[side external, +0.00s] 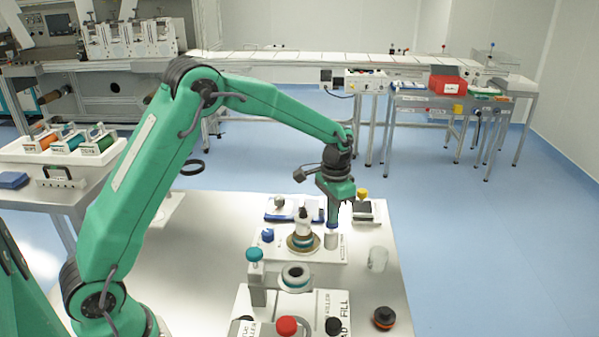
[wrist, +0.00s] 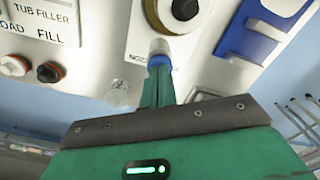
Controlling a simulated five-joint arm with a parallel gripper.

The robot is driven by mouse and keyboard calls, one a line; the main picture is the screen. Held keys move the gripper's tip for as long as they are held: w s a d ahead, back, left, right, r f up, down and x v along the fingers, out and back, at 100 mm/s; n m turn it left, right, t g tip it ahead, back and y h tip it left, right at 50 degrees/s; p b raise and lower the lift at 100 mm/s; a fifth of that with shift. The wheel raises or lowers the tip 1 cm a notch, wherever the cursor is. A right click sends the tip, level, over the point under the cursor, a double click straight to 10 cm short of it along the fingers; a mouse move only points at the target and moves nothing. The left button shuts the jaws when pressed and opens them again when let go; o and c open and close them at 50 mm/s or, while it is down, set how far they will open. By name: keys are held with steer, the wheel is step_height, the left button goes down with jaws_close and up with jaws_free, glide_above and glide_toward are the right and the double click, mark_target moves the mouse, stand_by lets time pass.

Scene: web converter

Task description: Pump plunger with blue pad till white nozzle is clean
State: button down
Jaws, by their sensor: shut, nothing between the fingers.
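My gripper (side external: 332,222) is shut and points down over the white panel at the middle of the table. In the wrist view its green fingers (wrist: 159,75) are together. A blue pad (wrist: 160,60) shows at the fingertips, just above or touching a short white cylinder (wrist: 158,46); I cannot tell which. A partly covered label starting "NOZ" is beside this cylinder, which looks like the white nozzle and also shows in the side view (side external: 331,241). Left of it stands a white post (side external: 303,222) on a brown ringed base. I cannot tell which part is the plunger.
A teal-topped post (side external: 254,256), a blue knob (side external: 267,235) and a ringed roll (side external: 295,276) stand nearby. A clear cup (side external: 377,258) is to the right. A red button (side external: 286,326) and a black knob (side external: 333,326) are in front. The table's right side is mostly bare.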

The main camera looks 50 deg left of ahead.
steer(key=shift+f, duration=0.35)
steer(key=shift+r, duration=1.9)
steer(key=shift+r, duration=0.1)
step_height(320, 180, up, 6)
steer(key=shift+f, duration=0.1)
stand_by(0.8)
